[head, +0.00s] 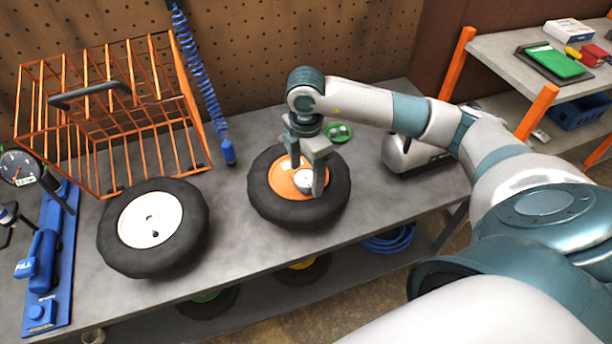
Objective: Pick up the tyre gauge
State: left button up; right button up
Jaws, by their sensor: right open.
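A small round gauge with a pale dial face (304,179), which looks like the tyre gauge, lies on the orange hub of the right wheel (263,201). My right gripper (308,176) points down over this hub, with its jaws open. Its fingers stand at either side of the pale dial and partly hide it. I cannot tell whether they touch it. My left gripper is not in view.
A white-hubbed wheel (150,221) lies to the left on the grey bench (235,255). An orange wire cage (120,100) stands behind it. A blue inflator stand (57,268) with a large dial is at far left. A green-topped item (338,133) sits behind the gripper.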

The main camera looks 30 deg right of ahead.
aim_at(305, 177)
dwell(0.4)
jog(key=c, duration=1.2)
jog(key=shift+r, duration=0.1)
jog(key=shift+w+r+b, duration=0.1)
jog(key=shift+r+b, duration=0.4)
jog(key=shift+r, duration=0.05)
notch_tip(305, 177, up, 2)
jog(key=shift+r+b, duration=0.2)
jog(key=shift+b, duration=0.5)
jog(key=s+d+r+b, duration=0.4)
jog(key=s+d+r, duration=0.2)
jog(key=d, duration=0.4)
jog(key=shift+r, duration=0.65)
